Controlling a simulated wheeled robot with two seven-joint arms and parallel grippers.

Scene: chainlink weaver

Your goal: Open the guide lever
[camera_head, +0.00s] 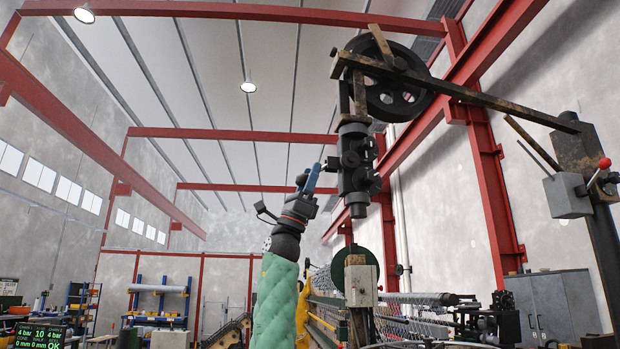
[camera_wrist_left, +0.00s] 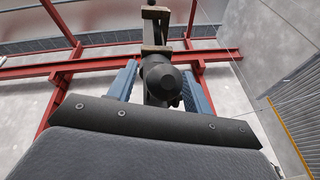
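A dark guide unit (camera_head: 356,165) hangs from a rusty arm beneath a large black wheel. A small dark lever-like part (camera_head: 330,164) sticks out from its left side, by my fingers. My left gripper (camera_head: 315,176), with blue fingers, is raised just left of the unit. In the left wrist view, the blue fingers (camera_wrist_left: 158,88) stand apart on either side of a dark rounded knob-like end (camera_wrist_left: 162,80). I cannot tell whether this end is the guide lever or whether the fingers touch it. My right gripper is not in view.
The large wheel (camera_head: 390,85) and rusty beam (camera_head: 480,97) sit above and right of the unit. A red-ball lever (camera_head: 604,164) is on a grey box (camera_head: 567,195) at far right. Wire mesh (camera_head: 400,325) lies below. Air left of my arm is free.

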